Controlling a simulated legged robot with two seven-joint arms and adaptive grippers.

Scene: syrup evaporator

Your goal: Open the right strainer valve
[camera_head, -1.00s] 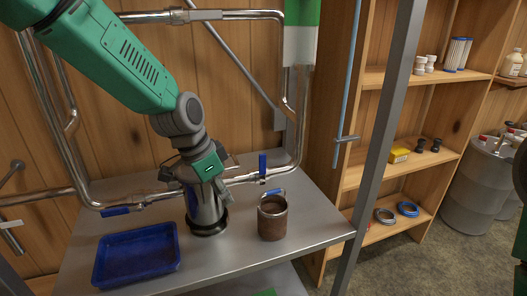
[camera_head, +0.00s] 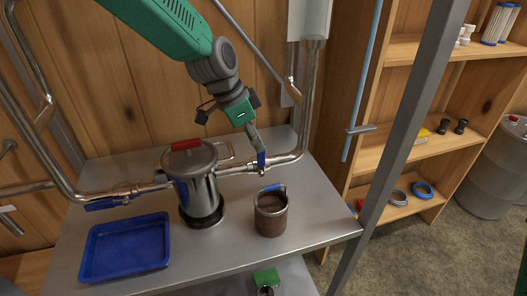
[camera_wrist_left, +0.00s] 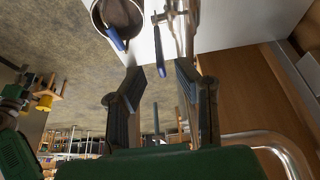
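The right strainer valve has a blue handle (camera_head: 261,160) standing up from the metal pipe, right of the steel strainer pot (camera_head: 195,185). In the left wrist view this blue handle (camera_wrist_left: 158,52) shows in the gap ahead of the fingers. My left gripper (camera_head: 262,150) is just above and beside the handle, its fingers pointing down; the head view does not show whether they touch. In the left wrist view my left gripper (camera_wrist_left: 160,85) has its two dark fingers apart with nothing clearly held. The left valve's blue handle (camera_head: 105,203) lies along the pipe. My right gripper is not in view.
A rusty-brown cup (camera_head: 270,212) with a blue-marked handle stands on the metal table (camera_head: 235,245) close below the valve. A blue tray (camera_head: 127,247) lies at left. A grey post (camera_head: 400,130) rises at right before wooden shelves (camera_head: 425,150).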

